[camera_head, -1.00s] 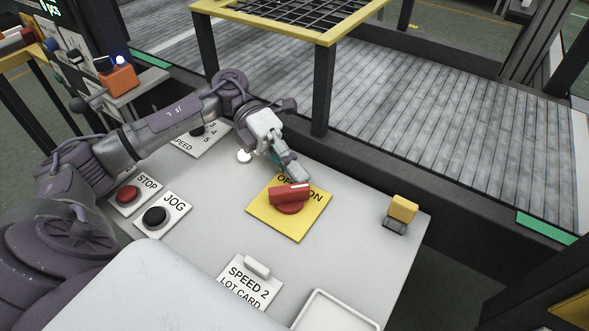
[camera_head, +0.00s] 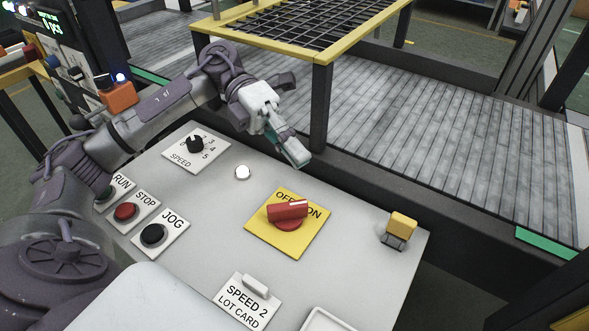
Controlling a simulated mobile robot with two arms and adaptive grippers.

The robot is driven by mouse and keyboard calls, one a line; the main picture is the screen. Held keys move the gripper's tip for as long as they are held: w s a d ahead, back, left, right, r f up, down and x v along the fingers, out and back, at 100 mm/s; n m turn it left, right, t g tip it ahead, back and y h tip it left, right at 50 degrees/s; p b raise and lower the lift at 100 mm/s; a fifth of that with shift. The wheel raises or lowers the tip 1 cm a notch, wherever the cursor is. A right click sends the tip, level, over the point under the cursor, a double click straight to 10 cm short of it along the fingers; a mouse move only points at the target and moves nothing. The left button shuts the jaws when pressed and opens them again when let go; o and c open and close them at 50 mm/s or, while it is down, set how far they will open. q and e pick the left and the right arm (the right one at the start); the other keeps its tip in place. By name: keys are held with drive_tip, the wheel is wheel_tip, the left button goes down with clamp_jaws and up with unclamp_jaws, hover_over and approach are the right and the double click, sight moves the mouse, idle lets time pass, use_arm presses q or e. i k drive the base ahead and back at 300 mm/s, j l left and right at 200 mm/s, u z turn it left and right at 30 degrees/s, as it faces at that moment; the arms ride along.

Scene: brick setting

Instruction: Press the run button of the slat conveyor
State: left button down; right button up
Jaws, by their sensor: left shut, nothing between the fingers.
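The green run button (camera_head: 107,193) sits on its RUN plate at the left edge of the grey control panel (camera_head: 200,262), partly covered by my left arm. The red stop button (camera_head: 126,212) and black jog button (camera_head: 154,234) lie in a row below it. The slat conveyor (camera_head: 440,130) runs behind the panel. My left gripper (camera_head: 298,154) is shut and empty, above the panel's far edge, well to the right of the run button. A red rotary switch (camera_head: 288,212) on a yellow OFF/ON plate lies below the gripper, apart from it. My right gripper is out of view.
A speed dial (camera_head: 195,145) and a bright white round lamp (camera_head: 242,172) are on the panel. A yellow block (camera_head: 402,225) stands at its right edge, and a lot card (camera_head: 246,300) at the front. A yellow-framed grid guard (camera_head: 322,50) rises behind my gripper.

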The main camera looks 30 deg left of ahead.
sight(109, 190)
drive_tip(key=k, duration=2)
